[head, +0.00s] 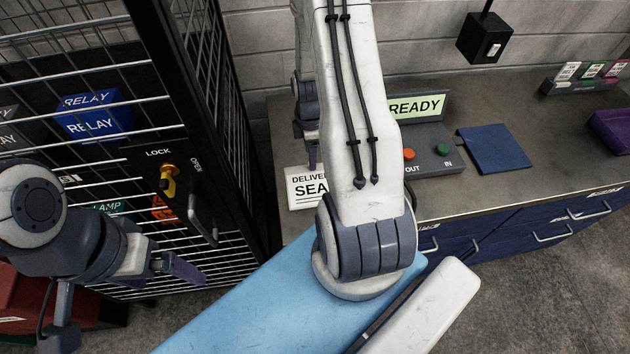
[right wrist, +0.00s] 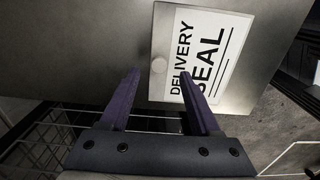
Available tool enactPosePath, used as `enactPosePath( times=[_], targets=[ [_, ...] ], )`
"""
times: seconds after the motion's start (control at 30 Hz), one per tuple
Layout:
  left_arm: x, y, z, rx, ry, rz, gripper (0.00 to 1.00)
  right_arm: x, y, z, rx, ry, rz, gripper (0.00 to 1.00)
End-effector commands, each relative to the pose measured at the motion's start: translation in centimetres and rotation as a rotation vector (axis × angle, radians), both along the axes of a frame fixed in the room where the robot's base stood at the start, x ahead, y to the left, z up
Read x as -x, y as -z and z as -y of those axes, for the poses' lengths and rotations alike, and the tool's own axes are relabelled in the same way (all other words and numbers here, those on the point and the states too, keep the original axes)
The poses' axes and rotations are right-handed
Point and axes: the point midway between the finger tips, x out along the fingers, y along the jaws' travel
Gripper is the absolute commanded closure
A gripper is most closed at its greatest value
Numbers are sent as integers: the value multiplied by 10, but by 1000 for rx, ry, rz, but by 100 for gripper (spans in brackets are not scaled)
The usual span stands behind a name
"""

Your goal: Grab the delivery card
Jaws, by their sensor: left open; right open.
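The delivery card (head: 301,194) is white with black "DELIVERY SEAL" lettering and lies at the left end of the grey counter. My right arm hides its right part in the head view. The right wrist view shows more of the card (right wrist: 232,42), with a small round spot near one edge. My right gripper (head: 312,158) is open and empty just behind the card. In the right wrist view its fingers (right wrist: 165,88) are apart; the right finger overlaps the card's edge, the left one is beside it. I cannot tell the height. My left gripper (head: 182,268) is open and empty before the cage.
A wire cage door with a yellow lock key (head: 169,181) stands left, with a blue relay box (head: 93,115) inside. A READY panel (head: 432,148) with buttons, a blue pad (head: 494,147) and a card rack (head: 585,82) are on the counter. Blue drawers (head: 540,228) are below.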

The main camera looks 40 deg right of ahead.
Motion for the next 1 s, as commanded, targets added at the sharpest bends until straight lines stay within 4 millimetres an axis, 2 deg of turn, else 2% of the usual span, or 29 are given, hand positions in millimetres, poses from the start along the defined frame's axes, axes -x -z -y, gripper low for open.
enactPosePath(
  times=[0.03,0.23,0.53,0.57,0.7,0.73,1.0],
  targets=[
    [0,-7,0,0,0,0,0,1,4,1,-3,1,-4,36],
    [0,-12,0,0,0,0,0,0,27,3,-1,2,-2,36],
    [0,-12,0,0,1,0,0,0,32,4,1,3,1,36],
    [0,-12,0,0,1,0,0,0,32,4,1,3,1,44],
    [0,-12,0,0,1,0,0,0,32,4,1,3,1,98],
    [0,-12,0,0,1,0,0,0,32,4,1,3,1,100],
    [0,-12,0,0,0,0,0,0,32,4,1,4,1,100]
  ],
)
